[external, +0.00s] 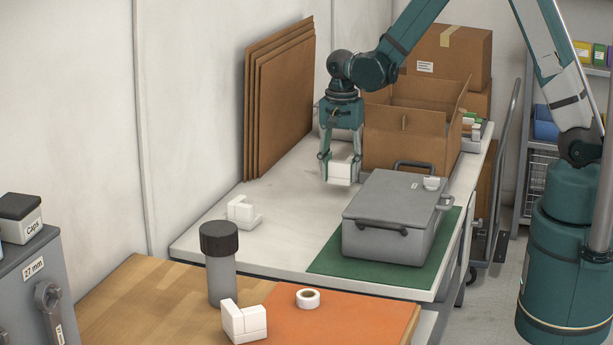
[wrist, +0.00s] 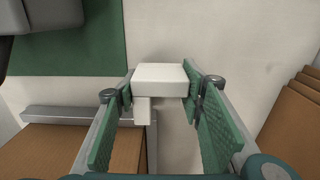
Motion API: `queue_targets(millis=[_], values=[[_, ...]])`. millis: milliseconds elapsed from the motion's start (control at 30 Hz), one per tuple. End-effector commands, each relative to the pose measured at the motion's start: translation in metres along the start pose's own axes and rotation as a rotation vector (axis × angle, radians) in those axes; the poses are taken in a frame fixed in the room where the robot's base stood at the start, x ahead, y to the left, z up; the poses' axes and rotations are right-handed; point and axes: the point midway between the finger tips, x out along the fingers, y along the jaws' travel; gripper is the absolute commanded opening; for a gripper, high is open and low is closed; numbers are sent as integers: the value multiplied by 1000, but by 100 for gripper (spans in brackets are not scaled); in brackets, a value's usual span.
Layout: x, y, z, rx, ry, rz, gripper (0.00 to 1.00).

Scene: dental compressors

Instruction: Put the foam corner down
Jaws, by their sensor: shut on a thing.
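A white foam corner (external: 341,172) is held between the fingers of my gripper (external: 341,160) in the external view. It hangs close above the white table (external: 290,215), left of the grey case; I cannot tell whether it touches the table. In the wrist view the foam corner (wrist: 160,78) sits between the two green finger pads of my gripper (wrist: 160,90). A second foam corner (external: 243,212) lies on the white table farther left. A third foam corner (external: 244,322) lies on the wooden bench by the orange mat.
A grey case (external: 390,225) stands on a green mat (external: 325,260). An open cardboard box (external: 400,145) stands behind my gripper, and flat cardboard sheets (external: 280,100) lean on the wall. A dark-lidded canister (external: 220,275) and a tape roll (external: 308,298) are in front. The table's middle is clear.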

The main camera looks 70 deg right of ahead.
Motion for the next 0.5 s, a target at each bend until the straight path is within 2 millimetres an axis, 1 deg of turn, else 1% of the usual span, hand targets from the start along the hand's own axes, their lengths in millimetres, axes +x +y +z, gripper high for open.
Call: queue_targets(millis=[33, 300, 500], values=[[-8, 0, 0, 0, 0, 0, 31], [-44, 0, 0, 0, 0, 0, 31], [-62, 0, 0, 0, 0, 0, 31]])
